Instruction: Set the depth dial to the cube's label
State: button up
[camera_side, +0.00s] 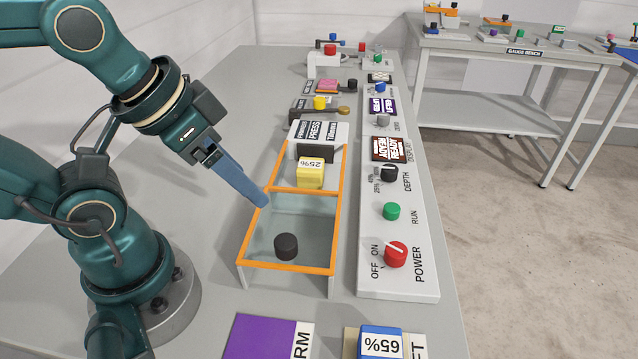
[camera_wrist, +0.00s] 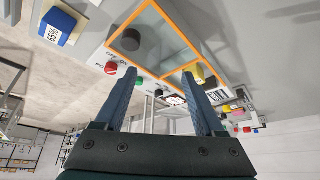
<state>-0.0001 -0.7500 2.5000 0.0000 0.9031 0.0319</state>
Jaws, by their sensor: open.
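The black depth dial (camera_side: 389,173) stands on the white control panel, beside the word DEPTH. Small percent marks lie left of it; where its pointer sits is too small to tell. My gripper (camera_side: 264,201) is above the box's left edge, well left of the dial. In the wrist view its two fingers (camera_wrist: 160,79) are apart with nothing between.
The orange-edged box (camera_side: 289,266) holds a black round knob (camera_side: 286,246). The panel also has a green RUN button (camera_side: 391,211), a red POWER knob (camera_side: 396,254) and a display (camera_side: 390,149). The fabric press (camera_side: 318,134) stands behind. The grey table left of the box is clear.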

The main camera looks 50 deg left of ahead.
jog(key=w+d+r+m+h, duration=0.2)
jog(key=w+r+m, duration=0.6)
jog(key=w+r, duration=0.4)
jog(key=m+g+h, duration=0.2)
jog(key=m+g, duration=0.1)
send_over(388, 168)
jog(key=s+a, duration=0.1)
jog(key=a, duration=0.1)
notch_tip(388, 168, down, 20)
jog(key=shift+d+r, duration=0.1)
jog(key=shift+r, duration=0.1)
jog(key=x, duration=0.4)
jog(key=shift+s, duration=0.15)
jog(key=shift+f, duration=0.65)
